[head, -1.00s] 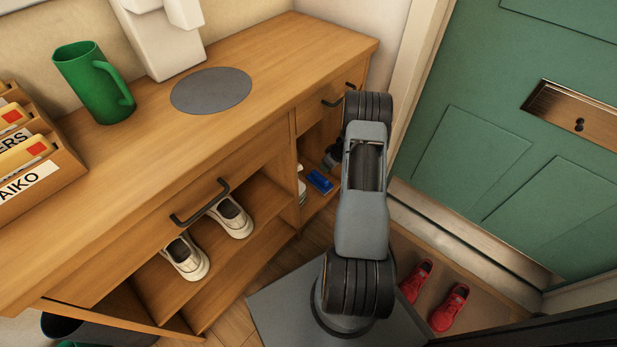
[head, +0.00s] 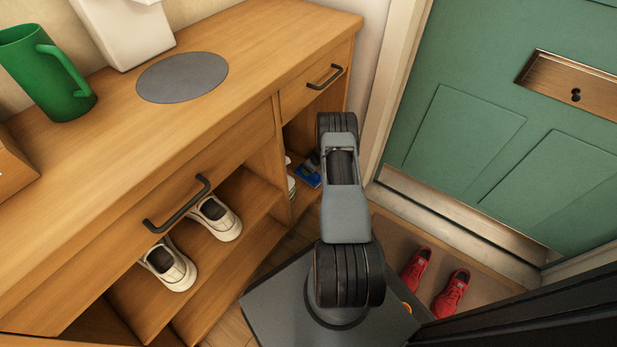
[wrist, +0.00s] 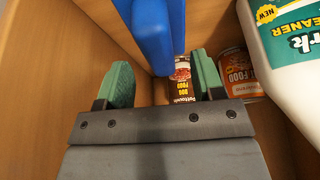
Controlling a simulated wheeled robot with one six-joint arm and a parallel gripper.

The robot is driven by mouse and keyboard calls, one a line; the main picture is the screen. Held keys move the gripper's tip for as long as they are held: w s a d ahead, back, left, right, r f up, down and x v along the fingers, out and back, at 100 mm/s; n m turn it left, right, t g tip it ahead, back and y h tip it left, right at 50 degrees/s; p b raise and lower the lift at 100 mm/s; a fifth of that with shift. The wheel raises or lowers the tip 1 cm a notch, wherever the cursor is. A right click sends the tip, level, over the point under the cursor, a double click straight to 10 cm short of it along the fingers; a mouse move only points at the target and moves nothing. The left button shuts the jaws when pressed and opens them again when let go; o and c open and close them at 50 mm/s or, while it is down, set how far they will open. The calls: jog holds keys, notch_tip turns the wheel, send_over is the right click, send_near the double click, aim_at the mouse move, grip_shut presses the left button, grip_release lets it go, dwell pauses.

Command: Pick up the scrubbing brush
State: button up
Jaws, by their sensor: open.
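A blue object (wrist: 158,35), likely the scrubbing brush, stands out at the top centre of the wrist view, in the space between and beyond my fingers. Only part of it shows and its bristles cannot be made out. In the head view a small blue thing (head: 309,177) shows in the cabinet's right compartment, partly covered by my arm. My gripper (wrist: 163,82) is open, its green pads spread on either side of the blue object's lower end. I cannot tell if a pad touches it. My arm hides the gripper in the head view.
A dog food can (wrist: 182,74) is behind the blue object. A second can (wrist: 237,74) and a white cleaner bottle (wrist: 285,50) stand close on the right. Wooden compartment walls (wrist: 50,70) are close on the left. The cabinet (head: 225,125) holds white shoes (head: 215,218).

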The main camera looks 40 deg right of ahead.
jog(key=shift+b+x, duration=0.7)
jog(key=shift+x, duration=1.15)
jog(key=shift+f+b, duration=0.1)
jog(key=shift+b, duration=0.2)
jog(key=c, duration=1.1)
